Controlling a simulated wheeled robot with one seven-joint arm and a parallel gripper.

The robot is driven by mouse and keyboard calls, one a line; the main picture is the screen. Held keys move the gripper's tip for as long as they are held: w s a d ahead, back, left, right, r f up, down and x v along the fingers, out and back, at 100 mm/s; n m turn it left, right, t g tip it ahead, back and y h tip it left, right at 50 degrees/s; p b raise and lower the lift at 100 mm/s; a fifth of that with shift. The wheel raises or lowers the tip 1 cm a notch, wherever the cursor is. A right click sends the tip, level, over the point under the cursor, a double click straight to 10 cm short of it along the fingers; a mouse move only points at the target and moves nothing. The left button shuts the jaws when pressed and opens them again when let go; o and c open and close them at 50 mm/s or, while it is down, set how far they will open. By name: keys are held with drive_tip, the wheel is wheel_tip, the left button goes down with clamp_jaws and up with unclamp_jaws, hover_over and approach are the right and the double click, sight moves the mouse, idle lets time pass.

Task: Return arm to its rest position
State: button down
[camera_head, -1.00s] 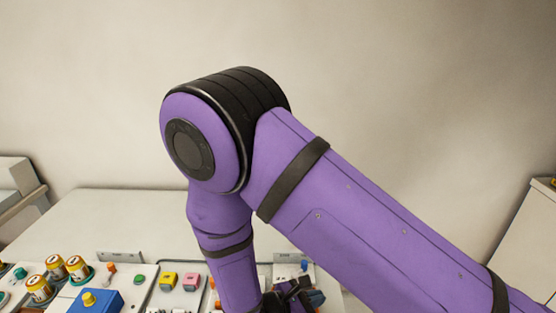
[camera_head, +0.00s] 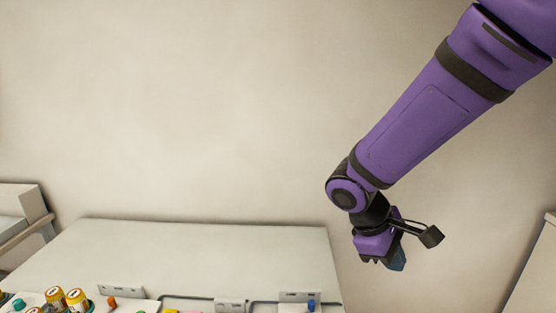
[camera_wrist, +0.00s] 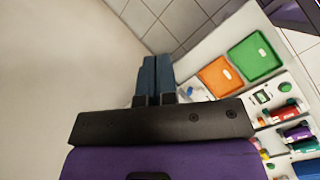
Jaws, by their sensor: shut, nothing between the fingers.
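My gripper (camera_head: 385,262) hangs from my purple arm at the right of the head view. It is in the air, past the right end of the white table (camera_head: 200,240) and above its level. In the wrist view my gripper (camera_wrist: 157,62) shows two dark blue fingers pressed side by side. They are shut with nothing between them.
Yellow-labelled jars (camera_head: 76,298) and a small blue piece (camera_head: 311,305) stand along the table's near edge. In the wrist view a green tray (camera_wrist: 254,58) and an orange tray (camera_wrist: 219,76) lie to the right. A white cabinet (camera_head: 535,275) stands at the far right.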

drive_tip(key=s+d+r+m+t+y, duration=0.3)
drive_tip(key=s+r, duration=0.3)
drive_tip(key=r, duration=0.2)
drive_tip(key=s+d+r+m+t+y, duration=0.3)
drive_tip(key=s+d+r+m, duration=0.3)
drive_tip(key=r, duration=0.2)
drive_tip(key=shift+s+m, duration=0.25)
drive_tip(key=shift+m, duration=0.05)
